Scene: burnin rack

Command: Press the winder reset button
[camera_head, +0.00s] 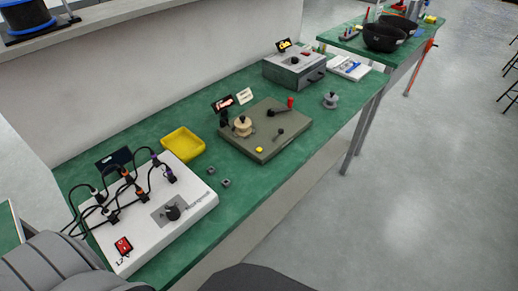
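The winder (262,122) looks to be the olive-grey plate on the middle of the green bench. A small yellow button (259,150) sits at its front corner, uncovered and with nothing touching it. I cannot read a label on it. The plate also bears a tan spool (243,126), a black crank with a red knob (290,102) and a small black lever (280,132). A small lit display (222,104) stands at its back left. Neither of my grippers shows in the head view; only dark grey parts of mine show along the bottom edge.
A white test box (195,201) with cables and a red switch (123,246) stands at the near left. A yellow tray (182,144) and two small grey blocks (217,176) lie between it and the winder. A grey box (294,70) stands behind. The bench's right side faces open floor.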

